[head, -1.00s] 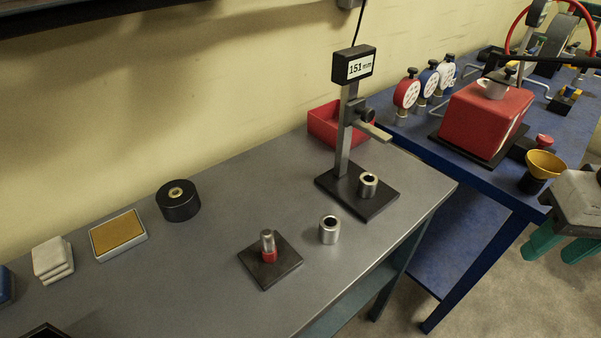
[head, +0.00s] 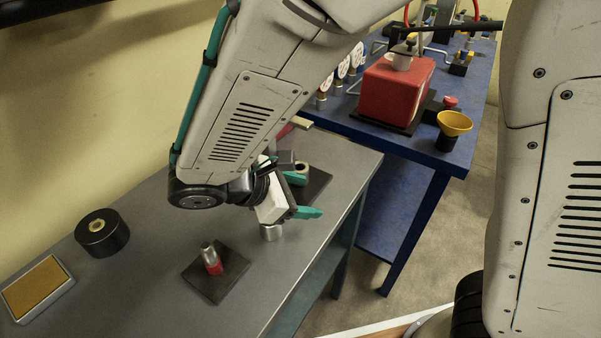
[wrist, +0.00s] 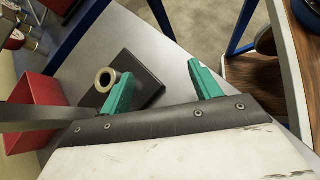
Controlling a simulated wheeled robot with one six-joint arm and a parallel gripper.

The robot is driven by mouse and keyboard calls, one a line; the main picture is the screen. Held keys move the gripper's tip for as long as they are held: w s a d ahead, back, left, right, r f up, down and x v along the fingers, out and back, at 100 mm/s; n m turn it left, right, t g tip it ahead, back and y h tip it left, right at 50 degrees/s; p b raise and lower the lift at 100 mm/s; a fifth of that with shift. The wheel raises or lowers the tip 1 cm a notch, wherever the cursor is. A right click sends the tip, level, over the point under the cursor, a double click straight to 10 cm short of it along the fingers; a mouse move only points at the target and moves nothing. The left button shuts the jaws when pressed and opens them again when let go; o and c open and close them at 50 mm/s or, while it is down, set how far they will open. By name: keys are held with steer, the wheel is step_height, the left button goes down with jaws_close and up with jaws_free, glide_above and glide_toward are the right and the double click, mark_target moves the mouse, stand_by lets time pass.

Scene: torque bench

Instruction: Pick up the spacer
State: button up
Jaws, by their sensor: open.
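The other spacer (head: 302,170) stands on the black base of the display stand, behind my gripper. One upright spacer (wrist: 105,79) shows on the black base in the wrist view, left of the fingers. My gripper (head: 303,197) is above the bench with its teal fingers apart. Nothing shows between the fingers (wrist: 160,72) in the wrist view.
A steel pin with a red collar (head: 213,261) stands on a black plate (head: 224,288). A black round part (head: 102,234) and an orange-topped block (head: 36,290) lie left. A red bin (wrist: 35,98) is beside the stand. The blue bench (head: 449,170) holds a red block (head: 390,92).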

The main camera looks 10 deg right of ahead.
mark_target(300, 170)
steer(key=w+a+n+t, duration=0.1)
steer(key=a+n, duration=0.1)
steer(key=w+a+f+n+t, duration=0.1)
steer(key=w+n+t, duration=0.1)
steer(key=shift+w+a+h, duration=0.3)
steer(key=shift+a, duration=0.05)
steer(key=shift+w+a+r+n+t, duration=0.2)
steer(key=shift+w+r+n, duration=0.1)
steer(key=shift+w, duration=0.15)
steer(key=shift+w+a+r+n+t, duration=0.1)
steer(key=shift+w+r+n+t, duration=0.1)
steer(key=shift+w+r, duration=0.15)
steer(key=shift+w+d+r+n, duration=0.15)
steer(key=shift+w+n, duration=0.15)
steer(key=shift+w, duration=0.05)
steer(key=x, duration=0.7)
steer(key=shift+w+d, duration=0.15)
steer(key=shift+d, duration=0.1)
steer(key=c, duration=1.3)
